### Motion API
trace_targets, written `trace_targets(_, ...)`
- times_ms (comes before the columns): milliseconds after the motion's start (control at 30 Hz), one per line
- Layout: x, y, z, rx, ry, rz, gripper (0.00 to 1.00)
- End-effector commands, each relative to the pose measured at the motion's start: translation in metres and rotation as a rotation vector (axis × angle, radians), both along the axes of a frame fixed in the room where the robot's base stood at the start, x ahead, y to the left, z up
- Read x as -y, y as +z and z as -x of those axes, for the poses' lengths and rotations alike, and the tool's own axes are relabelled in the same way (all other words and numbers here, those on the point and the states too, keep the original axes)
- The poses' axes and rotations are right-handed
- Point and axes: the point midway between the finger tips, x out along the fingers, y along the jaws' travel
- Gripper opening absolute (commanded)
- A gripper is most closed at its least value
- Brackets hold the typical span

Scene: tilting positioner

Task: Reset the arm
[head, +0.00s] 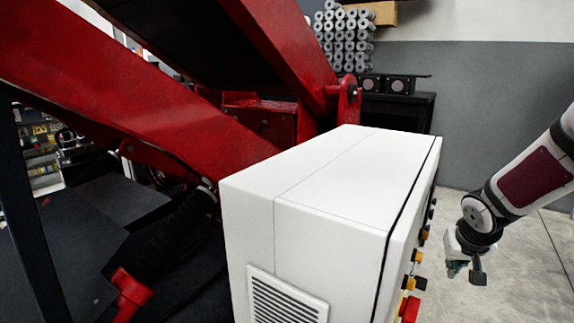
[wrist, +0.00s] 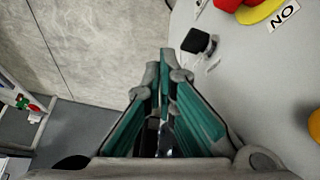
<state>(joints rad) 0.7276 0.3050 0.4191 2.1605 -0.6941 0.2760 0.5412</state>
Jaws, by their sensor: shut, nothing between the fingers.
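My gripper (head: 466,268) hangs at the lower right of the head view, at the end of my white arm. It is to the right of the white control cabinet (head: 320,185), with a visible gap in the picture between it and the buttons. In the wrist view my gripper (wrist: 165,68) shows its teal-lined fingers drawn together at the tips, with nothing between them. The cabinet's grey panel (wrist: 248,85) lies to the right of the fingers. On it a black switch (wrist: 196,41) sits just beyond the fingertips, to their right. I cannot tell the exact distance.
A red and yellow button (wrist: 262,10) is at the wrist view's top right. In the head view, yellow buttons (head: 417,256) and a red one (head: 409,308) stick out from the cabinet. Red machine beams (head: 130,105) fill the left. Bare floor (head: 520,265) lies right.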

Motion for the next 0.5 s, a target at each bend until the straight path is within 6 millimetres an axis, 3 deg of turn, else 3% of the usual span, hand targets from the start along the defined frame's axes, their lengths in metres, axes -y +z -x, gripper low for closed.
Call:
trace_targets(33, -0.009, 0.018, 0.014, -0.025, 0.005, 0.040, 0.00)
trace_targets(200, -0.037, 0.062, 0.071, -0.127, -0.006, 0.120, 0.00)
trace_targets(500, -0.099, 0.114, 0.189, -0.266, 0.007, 0.112, 0.00)
